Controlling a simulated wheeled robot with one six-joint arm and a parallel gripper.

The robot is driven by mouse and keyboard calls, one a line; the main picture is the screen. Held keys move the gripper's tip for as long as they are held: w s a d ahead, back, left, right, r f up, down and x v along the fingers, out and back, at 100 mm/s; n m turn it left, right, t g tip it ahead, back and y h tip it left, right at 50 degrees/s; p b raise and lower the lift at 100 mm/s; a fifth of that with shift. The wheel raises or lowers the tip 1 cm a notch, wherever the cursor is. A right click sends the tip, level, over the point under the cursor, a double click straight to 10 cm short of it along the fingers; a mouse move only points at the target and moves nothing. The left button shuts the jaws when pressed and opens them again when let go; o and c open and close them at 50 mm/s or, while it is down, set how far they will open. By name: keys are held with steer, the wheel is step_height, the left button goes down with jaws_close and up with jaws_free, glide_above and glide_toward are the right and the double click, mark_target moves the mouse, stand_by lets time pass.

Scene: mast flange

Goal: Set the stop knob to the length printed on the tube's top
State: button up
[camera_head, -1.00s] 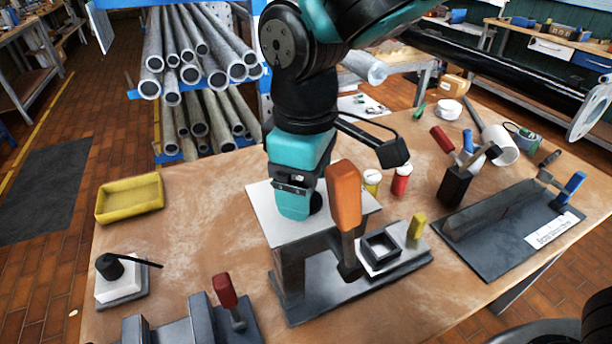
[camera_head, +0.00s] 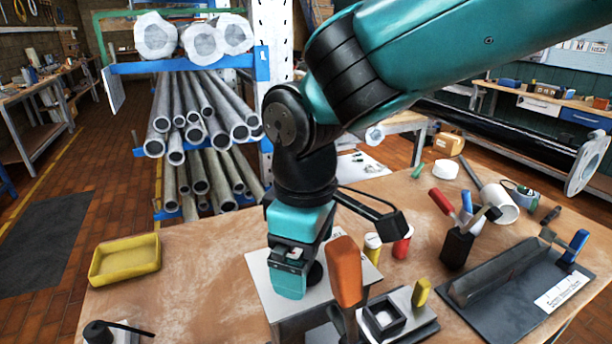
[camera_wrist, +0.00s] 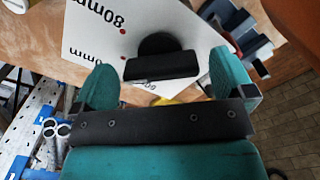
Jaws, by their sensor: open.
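A white plate (camera_head: 259,272) on a grey stand lies below my gripper (camera_head: 290,287) in the head view. The wrist view shows the plate (camera_wrist: 88,38) printed "80mm", a second label cut short to "0mm", red dots and partly hidden print. The black stop knob (camera_wrist: 160,58), with a straight grip bar, stands on it. My gripper (camera_wrist: 163,74) is open, with its teal fingers on either side of the bar and apart from it.
An orange-handled lever (camera_head: 344,272) stands close right of my gripper. A black square socket (camera_head: 384,318) is beside it. A yellow tray (camera_head: 125,259), red pot (camera_head: 402,243) and black tool holder (camera_head: 457,246) stand around. The bench between the tray and plate is clear.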

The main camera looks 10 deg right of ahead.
step_height(320, 180, up, 17)
steer(key=shift+r, duration=0.2)
stand_by(0.4)
